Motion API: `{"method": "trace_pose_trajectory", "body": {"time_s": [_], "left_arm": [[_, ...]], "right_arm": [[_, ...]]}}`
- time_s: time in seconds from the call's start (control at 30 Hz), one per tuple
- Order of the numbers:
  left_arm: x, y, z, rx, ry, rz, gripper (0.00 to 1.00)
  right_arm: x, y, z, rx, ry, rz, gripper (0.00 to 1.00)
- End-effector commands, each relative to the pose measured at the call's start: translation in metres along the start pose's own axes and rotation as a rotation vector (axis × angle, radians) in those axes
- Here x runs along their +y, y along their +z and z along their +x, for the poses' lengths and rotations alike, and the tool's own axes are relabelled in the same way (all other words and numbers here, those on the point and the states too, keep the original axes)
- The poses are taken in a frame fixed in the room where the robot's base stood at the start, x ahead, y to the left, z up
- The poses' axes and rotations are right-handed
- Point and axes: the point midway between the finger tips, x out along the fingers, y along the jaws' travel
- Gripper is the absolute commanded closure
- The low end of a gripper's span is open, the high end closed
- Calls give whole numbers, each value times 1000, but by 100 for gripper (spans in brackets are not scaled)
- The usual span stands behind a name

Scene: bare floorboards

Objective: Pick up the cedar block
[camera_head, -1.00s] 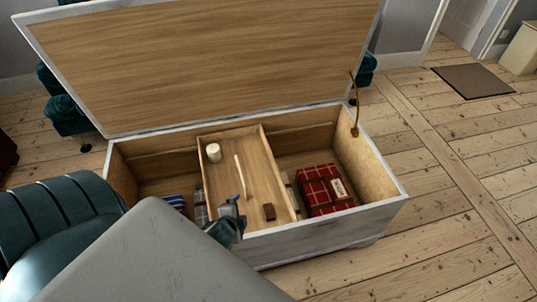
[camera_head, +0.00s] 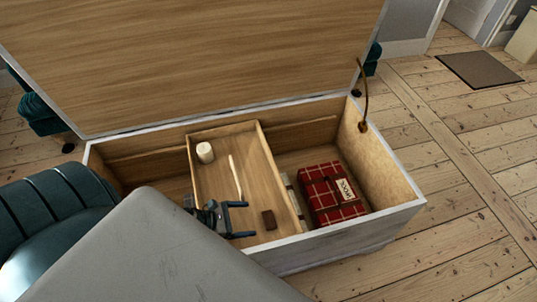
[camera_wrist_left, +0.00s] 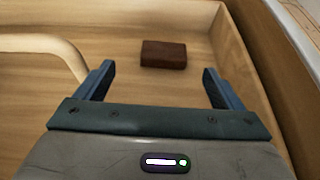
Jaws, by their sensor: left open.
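The cedar block (camera_head: 269,220), small, dark and reddish brown, lies flat in the near right part of a wooden tray (camera_head: 258,143) inside an open chest. It also shows in the left wrist view (camera_wrist_left: 163,54), ahead of the fingers and between their lines, touching neither. My left gripper (camera_head: 243,219) is open and empty, over the tray just left of the block; its two blue fingers (camera_wrist_left: 157,85) frame the block in the wrist view. My right gripper is in neither view.
The tray also holds a white cylinder (camera_head: 205,152) and a pale stick (camera_head: 235,176). The chest (camera_head: 411,206) has its lid (camera_head: 190,60) raised behind. A red plaid bundle with a label (camera_head: 331,194) lies right of the tray. A teal chair (camera_head: 50,225) stands at left.

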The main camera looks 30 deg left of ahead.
Motion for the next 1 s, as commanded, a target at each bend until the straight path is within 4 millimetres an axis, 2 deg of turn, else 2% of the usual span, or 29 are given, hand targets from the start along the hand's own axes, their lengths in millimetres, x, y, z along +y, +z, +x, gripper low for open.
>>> {"method": "trace_pose_trajectory", "body": {"time_s": [0.5,0.8,0.87,1.0], "left_arm": [[-6,-4,66,-4,0,0,11],[-6,-5,71,-2,-1,-1,11],[-6,-5,70,-2,-1,-1,21],[-6,-5,70,-2,-1,-1,48]], "right_arm": [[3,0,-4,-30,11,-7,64],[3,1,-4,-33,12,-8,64],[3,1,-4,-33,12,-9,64],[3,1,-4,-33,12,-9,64]]}}
